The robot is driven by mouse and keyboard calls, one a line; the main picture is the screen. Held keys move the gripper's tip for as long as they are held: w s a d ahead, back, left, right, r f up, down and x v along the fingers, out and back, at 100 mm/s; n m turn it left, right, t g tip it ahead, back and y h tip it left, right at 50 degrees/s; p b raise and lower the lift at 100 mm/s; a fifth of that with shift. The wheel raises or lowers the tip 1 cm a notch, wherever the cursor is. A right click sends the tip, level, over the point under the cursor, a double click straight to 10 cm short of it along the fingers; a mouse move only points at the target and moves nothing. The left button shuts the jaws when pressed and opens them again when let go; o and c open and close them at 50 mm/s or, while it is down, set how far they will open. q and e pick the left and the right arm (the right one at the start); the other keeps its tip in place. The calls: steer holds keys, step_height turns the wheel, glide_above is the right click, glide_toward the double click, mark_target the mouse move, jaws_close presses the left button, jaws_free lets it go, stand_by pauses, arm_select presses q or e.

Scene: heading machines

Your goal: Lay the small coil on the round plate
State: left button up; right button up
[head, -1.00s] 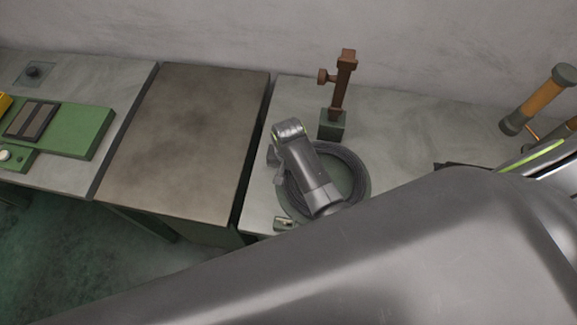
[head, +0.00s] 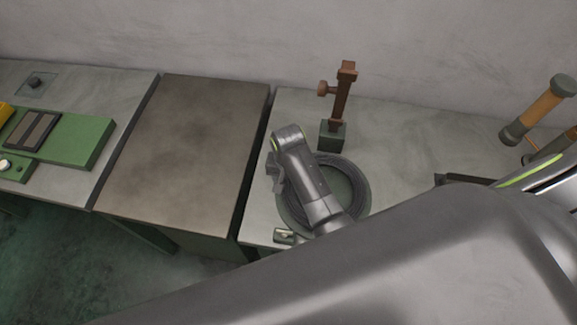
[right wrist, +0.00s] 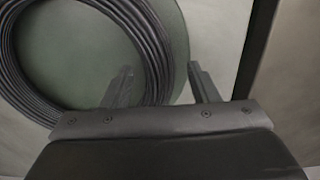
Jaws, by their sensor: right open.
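The small coil (head: 353,172) is a dark ring of wire, partly hidden by my right arm. It appears to lie flat on the round plate (head: 343,188), a grey-green disc that shows inside the ring and as a rim around it. The right wrist view shows the coil (right wrist: 152,48) and the plate (right wrist: 80,50) close up. My right gripper (head: 277,178) is at the coil's left side in the head view. Its open fingers (right wrist: 160,72) stand either side of the coil's band, one inside the ring and one outside. Contact cannot be told. My left gripper is not in view.
A brown post on a green block (head: 333,136) stands just behind the coil. A small metal fitting (head: 284,237) lies near the table's front edge. A bare brown table (head: 185,150) is to the left. An orange cylinder (head: 538,110) is at the right.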

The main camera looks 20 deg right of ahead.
step_height(320, 180, up, 10)
steer(key=shift+r, duration=0.15)
stand_by(0.7)
